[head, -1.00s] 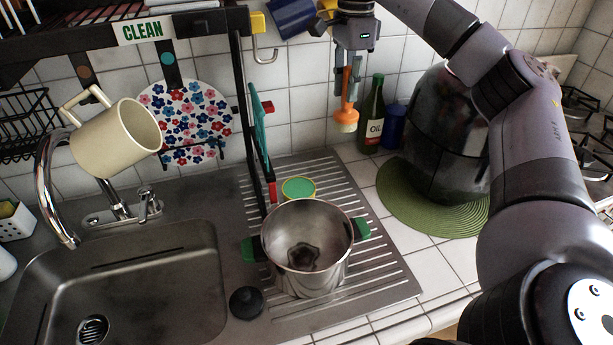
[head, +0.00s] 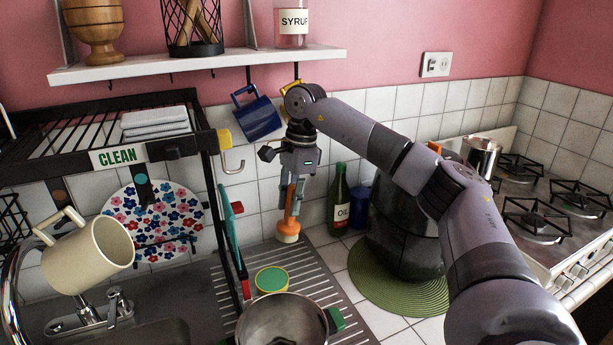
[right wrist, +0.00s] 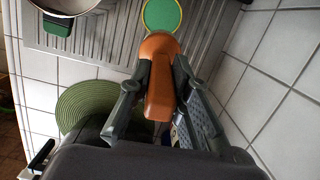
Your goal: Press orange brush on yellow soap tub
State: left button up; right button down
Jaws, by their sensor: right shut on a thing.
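The orange brush (head: 289,227) hangs upright, bristles down, in my right gripper (head: 292,197), which is shut on its handle. The handle also shows between the fingers in the right wrist view (right wrist: 159,90). The yellow soap tub with a green top (head: 271,281) stands on the ribbed drainboard behind the steel pot. The brush is above and a little behind the tub in the head view, apart from it. In the right wrist view the tub (right wrist: 161,14) shows just beyond the brush head, partly hidden. My left gripper is not in view.
The steel pot (head: 283,322) with green handles stands close in front of the tub. The black dish rack (head: 214,200) rises to its left. An oil bottle (head: 338,201), a blue mug (head: 359,208) and a dark round pot (head: 402,235) on a green mat (head: 367,285) stand to the right.

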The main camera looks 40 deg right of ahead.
aim_at(280, 226)
jog(key=a+f+p, duration=0.1)
jog(key=a+f+y+p, duration=0.1)
jog(key=f+p, duration=0.1)
jog(key=shift+w+a, duration=0.2)
jog(key=shift+a+f+t+y+p, duration=0.4)
jog(key=shift+f+y+p, duration=0.1)
jog(key=shift+f, duration=0.2)
pick_arm(q)
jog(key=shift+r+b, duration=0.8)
jog(key=shift+b, duration=1)
pick_arm(e)
notch_tip(280, 226, down, 6)
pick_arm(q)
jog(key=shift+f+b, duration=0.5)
pick_arm(e)
jog(key=shift+f, duration=0.7)
jog(key=shift+r, duration=0.1)
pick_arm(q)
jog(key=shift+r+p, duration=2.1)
pick_arm(e)
jog(key=shift+r, duration=3.5)
